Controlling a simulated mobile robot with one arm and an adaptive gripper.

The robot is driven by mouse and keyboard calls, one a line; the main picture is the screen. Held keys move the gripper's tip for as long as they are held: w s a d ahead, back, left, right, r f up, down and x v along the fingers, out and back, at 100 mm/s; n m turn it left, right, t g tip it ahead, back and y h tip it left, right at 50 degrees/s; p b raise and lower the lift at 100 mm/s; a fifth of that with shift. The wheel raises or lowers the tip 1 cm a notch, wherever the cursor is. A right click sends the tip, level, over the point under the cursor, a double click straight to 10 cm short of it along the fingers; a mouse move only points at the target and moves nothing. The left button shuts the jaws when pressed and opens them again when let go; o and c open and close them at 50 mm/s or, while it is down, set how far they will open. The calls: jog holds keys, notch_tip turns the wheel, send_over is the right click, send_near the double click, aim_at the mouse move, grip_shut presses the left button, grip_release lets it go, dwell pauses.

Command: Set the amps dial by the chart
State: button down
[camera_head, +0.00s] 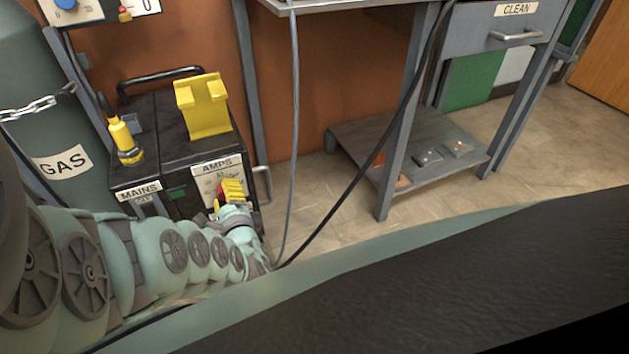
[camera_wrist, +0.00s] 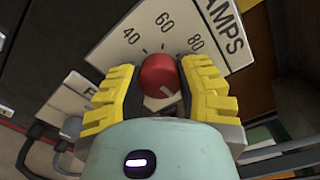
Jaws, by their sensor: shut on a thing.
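The red amps dial (camera_wrist: 159,74) sits on a white AMPS panel (camera_wrist: 118,46) with 40, 60 and 80 printed around it. The panel also shows on the front of the black welder in the head view (camera_head: 207,178). My gripper (camera_wrist: 155,82) is shut on the dial, with one yellow ribbed finger on each side. A pale mark shows on the lower part of the dial's face, and the exact setting cannot be told. In the head view my gripper (camera_head: 231,190) is at the panel and hides part of it. I cannot make out a chart in either view.
The black welder (camera_head: 160,125) carries a yellow bracket (camera_head: 204,108) and a yellow torch-like piece (camera_head: 124,138) on top. A gas cylinder (camera_head: 35,110) with a chain stands left. A grey bench leg (camera_head: 402,120) and hanging cables are on the right.

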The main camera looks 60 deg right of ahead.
jog(key=shift+s+f+m, duration=0.1)
jog(key=shift+f+m, duration=0.1)
jog(key=shift+m, duration=0.3)
jog(key=c, duration=0.5)
grip_release()
jog(key=shift+d+r, duration=0.15)
jog(key=shift+v, duration=3.75)
